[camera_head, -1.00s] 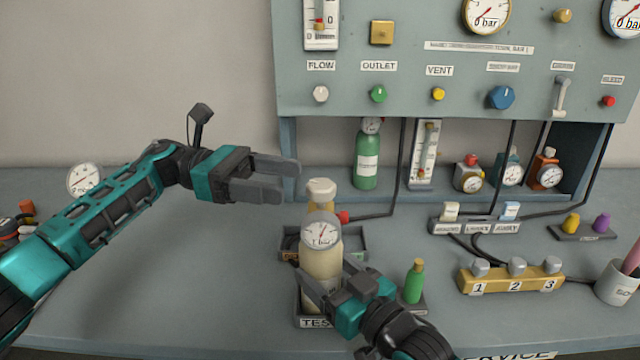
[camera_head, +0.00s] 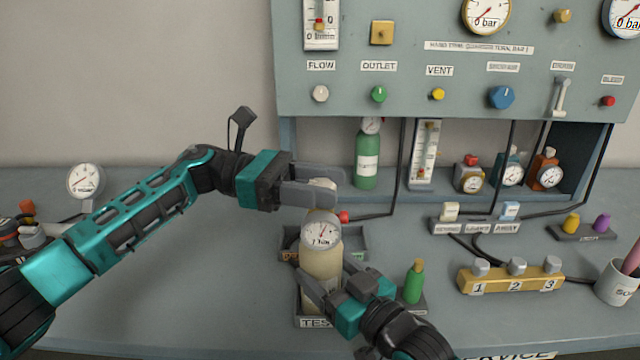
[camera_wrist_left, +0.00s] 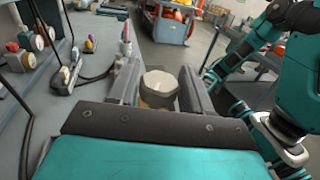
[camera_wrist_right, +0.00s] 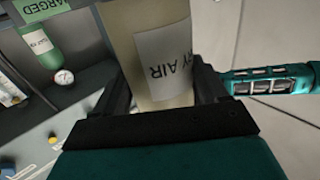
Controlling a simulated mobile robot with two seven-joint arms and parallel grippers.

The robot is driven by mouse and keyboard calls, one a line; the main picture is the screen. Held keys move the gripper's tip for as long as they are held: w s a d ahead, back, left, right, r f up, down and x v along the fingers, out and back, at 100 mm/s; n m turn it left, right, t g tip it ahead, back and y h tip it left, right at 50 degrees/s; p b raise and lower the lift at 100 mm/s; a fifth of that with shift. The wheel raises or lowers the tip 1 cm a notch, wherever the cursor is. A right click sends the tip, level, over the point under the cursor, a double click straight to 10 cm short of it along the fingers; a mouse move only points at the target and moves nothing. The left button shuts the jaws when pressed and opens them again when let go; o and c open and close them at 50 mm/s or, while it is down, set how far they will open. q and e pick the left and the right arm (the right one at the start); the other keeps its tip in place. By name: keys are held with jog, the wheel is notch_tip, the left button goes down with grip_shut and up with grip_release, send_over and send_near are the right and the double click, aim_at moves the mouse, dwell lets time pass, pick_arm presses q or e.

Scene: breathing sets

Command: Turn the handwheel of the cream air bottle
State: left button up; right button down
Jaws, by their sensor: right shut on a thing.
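The cream air bottle (camera_head: 321,264) stands upright in the tray marked TEST (camera_head: 316,322), with a round gauge (camera_head: 320,230) near its top. Its pale handwheel (camera_head: 322,184) is at the top, partly hidden by my left fingers. My left gripper (camera_head: 312,184) is open, its fingers either side of the handwheel; the left wrist view shows the handwheel (camera_wrist_left: 159,82) between them with gaps. My right gripper (camera_head: 328,282) is shut on the bottle's body; the right wrist view shows the bottle (camera_wrist_right: 155,50) and its label between the fingers.
A small green bottle (camera_head: 414,282) stands just right of my right gripper. A low tray (camera_head: 350,242) sits behind the cream bottle. A yellow block numbered 1 to 3 (camera_head: 510,278) lies to the right. The panel (camera_head: 440,90) rises behind. The bench at front left is bare.

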pick_arm(q)
jog(key=c, duration=0.6)
jog(key=shift+o, duration=0.2)
jog(key=shift+f+n+t, duration=0.1)
jog(key=shift+n+t, duration=0.2)
jog(key=shift+t, duration=0.3)
